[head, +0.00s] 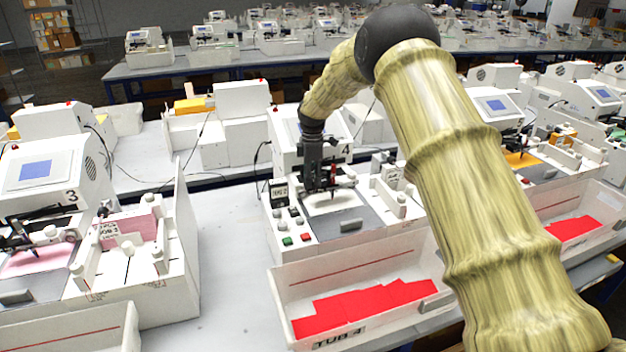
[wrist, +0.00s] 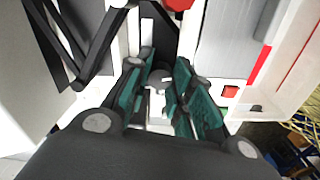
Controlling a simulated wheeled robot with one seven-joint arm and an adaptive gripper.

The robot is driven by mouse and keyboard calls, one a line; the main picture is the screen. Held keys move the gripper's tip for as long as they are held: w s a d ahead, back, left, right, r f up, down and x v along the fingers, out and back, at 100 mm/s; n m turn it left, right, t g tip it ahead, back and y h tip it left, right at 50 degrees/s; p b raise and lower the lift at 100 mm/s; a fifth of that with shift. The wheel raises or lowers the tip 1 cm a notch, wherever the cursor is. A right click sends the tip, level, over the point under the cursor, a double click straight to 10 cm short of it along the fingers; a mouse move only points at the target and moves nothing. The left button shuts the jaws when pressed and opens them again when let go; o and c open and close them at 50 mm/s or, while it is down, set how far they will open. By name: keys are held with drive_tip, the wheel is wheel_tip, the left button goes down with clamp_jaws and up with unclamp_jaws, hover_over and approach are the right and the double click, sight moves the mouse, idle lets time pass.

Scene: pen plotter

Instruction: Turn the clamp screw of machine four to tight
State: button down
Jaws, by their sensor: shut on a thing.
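Machine four (head: 293,150), a white machine marked 4, stands in the middle of the head view. My gripper (head: 320,187) points down over its plotting area, beside a red-and-black pen holder (head: 333,174). In the wrist view my gripper's teal-padded fingers (wrist: 165,66) are close together around a small grey and white part, which looks like the clamp screw (wrist: 157,82). The fingers hide most of that part, and I cannot read how far it is turned. In the head view my gripper and arm cover it.
A white tub marked TUB 4 (head: 385,253) with red sheets (head: 366,303) stands in front of machine four. Green and red buttons (head: 288,240) are on its front left. Machine three (head: 45,170) stands at the left. Bare table (head: 228,235) lies between them.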

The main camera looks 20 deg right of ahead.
drive_tip(key=m, duration=0.6)
drive_tip(key=shift+w+r+m, duration=0.2)
drive_tip(key=shift+r+m, duration=0.1)
drive_tip(key=shift+r, duration=0.05)
drive_tip(key=m, duration=0.5)
drive_tip(key=shift+d+r+m, duration=0.1)
drive_tip(key=shift+m, duration=0.2)
drive_tip(key=c, duration=1.4)
unclamp_jaws()
drive_tip(key=shift+o, duration=1)
drive_tip(key=shift+s+f+b, duration=0.1)
drive_tip(key=shift+f+b, duration=0.1)
drive_tip(key=shift+b, duration=0.1)
